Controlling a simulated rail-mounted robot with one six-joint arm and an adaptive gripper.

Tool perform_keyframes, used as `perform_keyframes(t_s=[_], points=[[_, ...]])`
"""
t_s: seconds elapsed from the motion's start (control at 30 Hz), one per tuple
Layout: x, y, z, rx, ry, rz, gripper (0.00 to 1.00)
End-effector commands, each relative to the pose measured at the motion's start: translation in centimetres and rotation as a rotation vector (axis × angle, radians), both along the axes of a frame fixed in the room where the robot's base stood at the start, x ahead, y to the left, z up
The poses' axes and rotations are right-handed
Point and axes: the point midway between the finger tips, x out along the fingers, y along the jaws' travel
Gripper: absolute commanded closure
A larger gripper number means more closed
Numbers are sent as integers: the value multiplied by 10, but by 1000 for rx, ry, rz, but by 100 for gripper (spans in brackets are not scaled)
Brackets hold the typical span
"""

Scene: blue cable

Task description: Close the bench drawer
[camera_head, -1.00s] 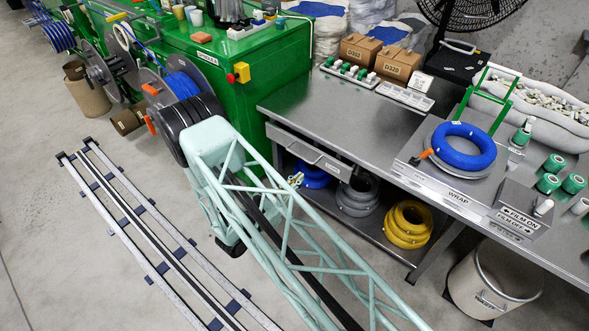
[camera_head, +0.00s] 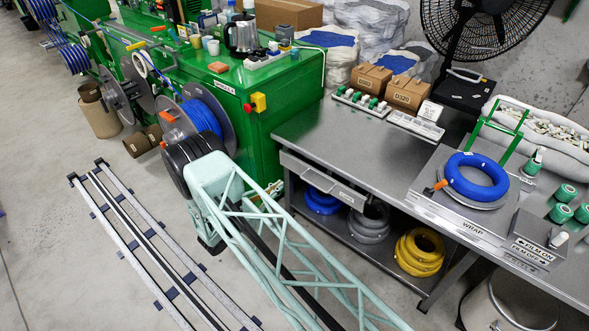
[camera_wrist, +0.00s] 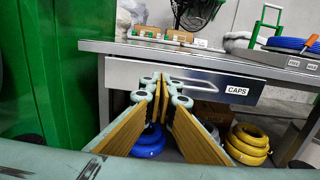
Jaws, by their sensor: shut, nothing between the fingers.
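The bench drawer (camera_head: 322,178) has a grey metal front with a bar handle and sits under the left part of the steel bench top (camera_head: 335,130). In the wrist view the drawer front (camera_wrist: 125,75) carries a "CAPS" label. The head view suggests the front stands slightly out from the bench edge; how far is unclear. My gripper (camera_wrist: 164,82) is shut and empty, its tan-padded fingers pointing at the drawer front and overlapping the handle (camera_wrist: 200,85) in the picture. I see no clear contact. In the head view my arm mostly hides the gripper.
A green machine (camera_head: 260,125) stands close left of the drawer. Below are blue (camera_head: 322,203), grey (camera_head: 368,225) and yellow (camera_head: 420,252) coils on the lower shelf. A blue cable coil (camera_head: 476,178) lies on the wrap station. A bin (camera_head: 510,310) stands under the bench at right.

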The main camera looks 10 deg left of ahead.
Motion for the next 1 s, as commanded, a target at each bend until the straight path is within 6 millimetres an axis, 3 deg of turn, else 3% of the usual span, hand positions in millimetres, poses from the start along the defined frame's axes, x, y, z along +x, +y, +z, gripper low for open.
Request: perform_keyframes(t_s=[0.47,1.0], points=[[9,-6,0,1,-1,-1,100],[62,-38,0,1,-2,-2,100]])
